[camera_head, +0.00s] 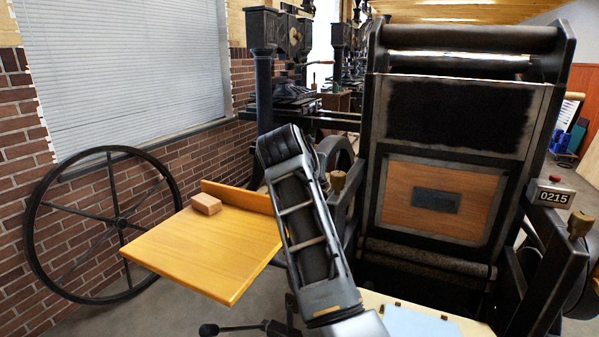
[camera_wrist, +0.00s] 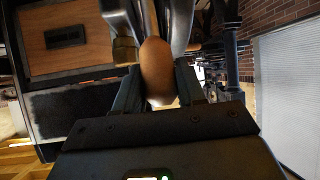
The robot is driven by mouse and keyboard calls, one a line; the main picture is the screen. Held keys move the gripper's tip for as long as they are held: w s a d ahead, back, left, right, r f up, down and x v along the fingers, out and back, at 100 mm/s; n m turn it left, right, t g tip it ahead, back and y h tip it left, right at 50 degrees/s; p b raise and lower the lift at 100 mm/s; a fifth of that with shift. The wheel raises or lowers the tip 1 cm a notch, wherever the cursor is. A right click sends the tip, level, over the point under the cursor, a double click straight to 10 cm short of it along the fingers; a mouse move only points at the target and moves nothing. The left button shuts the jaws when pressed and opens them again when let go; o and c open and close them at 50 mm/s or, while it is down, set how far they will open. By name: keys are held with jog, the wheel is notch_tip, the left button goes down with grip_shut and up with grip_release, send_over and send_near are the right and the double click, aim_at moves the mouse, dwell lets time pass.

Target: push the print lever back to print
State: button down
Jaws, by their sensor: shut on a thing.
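My gripper (camera_wrist: 159,88) shows in the wrist view, with its two fingers closed around a rounded tan handle (camera_wrist: 155,68), which appears to be the print lever's grip. Dark metal bars lie beyond the handle. In the head view my arm crosses the middle of the picture, and the gripper and lever are hidden behind it. The hand press (camera_head: 369,150) stands at the right, with a black inked plate (camera_head: 455,115) above a wooden panel (camera_head: 436,200) that has a dark block in its middle. The lever's angle cannot be told.
A yellow wooden table (camera_head: 205,250) with a small wood block (camera_head: 206,204) is left of my arm. A large spoked wheel (camera_head: 119,222) stands by the brick wall. A counter reading 0215 (camera_head: 553,197) is on the press's right. Pale sheets (camera_head: 420,322) lie low in front.

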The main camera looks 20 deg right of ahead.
jog(key=shift+g+y, duration=0.7)
jog(key=shift+g, duration=0.1)
jog(key=shift+w+d+r+p, duration=0.15)
jog(key=shift+w+d+p, duration=0.4)
jog(key=shift+w+d, duration=0.35)
jog(key=shift+w+d+r+p, duration=0.15)
jog(key=shift+w+d+p, duration=0.35)
jog(key=shift+w+d, duration=0.4)
jog(key=shift+s+d, duration=0.1)
jog(key=c, duration=0.9)
grip_release()
jog(key=shift+d+f, duration=0.1)
jog(key=shift+o, duration=0.9)
jog(key=shift+b+v, duration=0.65)
jog(key=shift+v, duration=3.25)
